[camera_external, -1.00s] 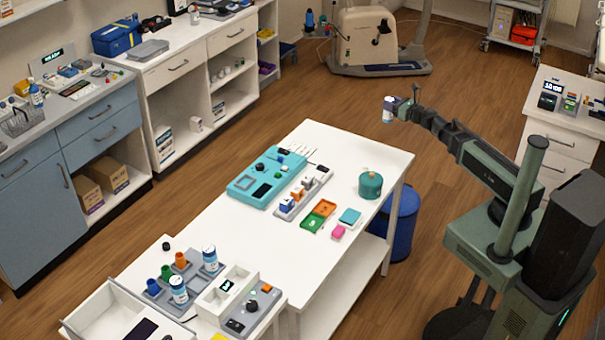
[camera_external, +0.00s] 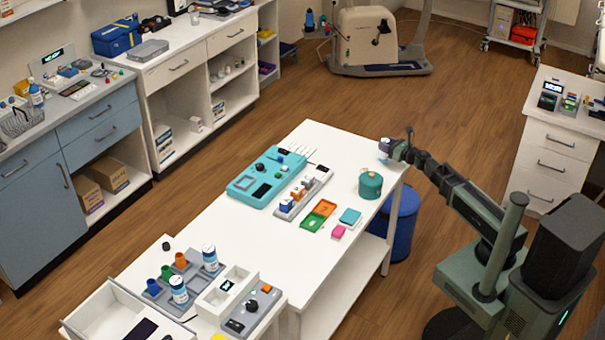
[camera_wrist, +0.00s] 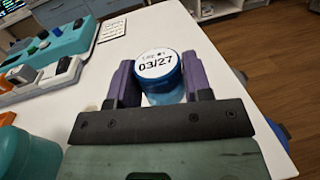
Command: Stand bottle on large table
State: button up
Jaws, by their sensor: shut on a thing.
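A bottle (camera_wrist: 158,66) with a blue cap and a white top marked 03/27 is between the two purple fingers of my gripper (camera_wrist: 160,80) in the wrist view. The gripper is shut on it. In the external view my gripper (camera_external: 388,149) is at the far right corner of the large white table (camera_external: 345,145). The bottle looks upright. Its lower part is hard to make out against the white top, so I cannot tell whether its base touches the table.
A teal canister (camera_external: 371,186) stands close by, nearer the camera. Coloured trays (camera_external: 319,216), a grey rack (camera_external: 305,190) and a teal device (camera_external: 266,176) lie further left. The table's right edge is close to the bottle. A blue bin (camera_external: 403,225) is below.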

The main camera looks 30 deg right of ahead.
jog(key=shift+f+p, duration=0.15)
jog(key=shift+p, duration=0.15)
jog(key=shift+f, duration=0.2)
jog(key=o, duration=1.1)
jog(key=shift+c, duration=0.2)
jog(key=shift+r, duration=0.25)
jog(key=v, duration=0.7)
jog(key=shift+s+d, duration=0.1)
jog(key=shift+s, duration=0.2)
